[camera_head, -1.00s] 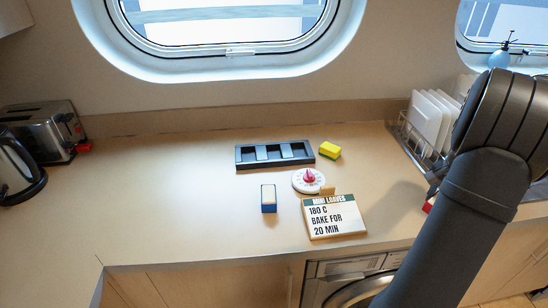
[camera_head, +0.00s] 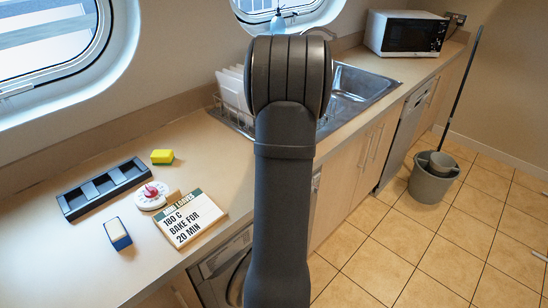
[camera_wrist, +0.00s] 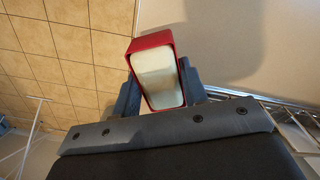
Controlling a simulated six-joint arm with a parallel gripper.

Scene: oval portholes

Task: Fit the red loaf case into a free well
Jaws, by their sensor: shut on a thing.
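The red loaf case (camera_wrist: 152,42), with a pale filling, is between the two fingers of my gripper (camera_wrist: 160,88) in the wrist view. The gripper is shut on it. In the head view the gripper and the red case are hidden behind my dark arm. A blue loaf case (camera_head: 117,235) with a pale filling stands on the counter in front of the tray, outside the wells.
A yellow sponge (camera_head: 162,156) lies behind the tray's right end. A dish rack (camera_head: 231,110) and sink (camera_head: 350,95) are farther right. Bare counter lies left of the blue case.

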